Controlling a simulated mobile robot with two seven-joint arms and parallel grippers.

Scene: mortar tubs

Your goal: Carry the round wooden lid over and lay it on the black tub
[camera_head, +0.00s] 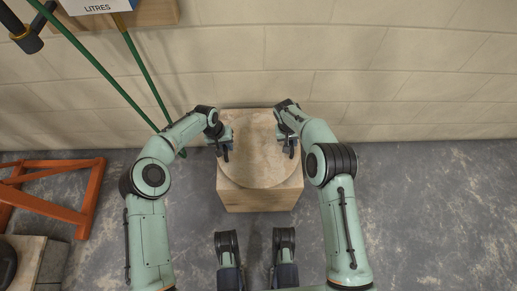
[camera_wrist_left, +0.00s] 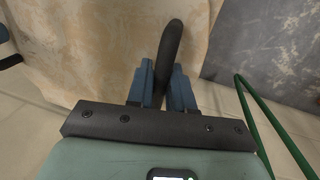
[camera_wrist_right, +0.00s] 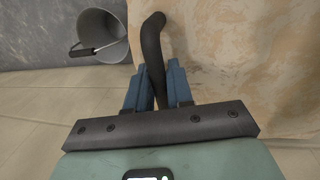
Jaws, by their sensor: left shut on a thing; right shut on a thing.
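The round wooden lid (camera_head: 258,160) is at the top of a pale wooden block (camera_head: 260,199) by the wall. I cannot tell whether it rests there or is slightly raised. My left gripper (camera_head: 226,150) is shut on a black handle (camera_wrist_left: 171,45) at the lid's left side. My right gripper (camera_head: 291,148) is shut on a black handle (camera_wrist_right: 152,42) at its right side. A dark rounded thing (camera_head: 6,263) is cut off at the lower left of the head view; I cannot tell if it is the black tub.
An orange frame (camera_head: 89,198) stands on the grey floor at the left. Green poles (camera_head: 100,69) lean at the upper left. A grey bucket (camera_wrist_right: 104,36) shows in the right wrist view. The floor at right (camera_head: 440,210) is clear.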

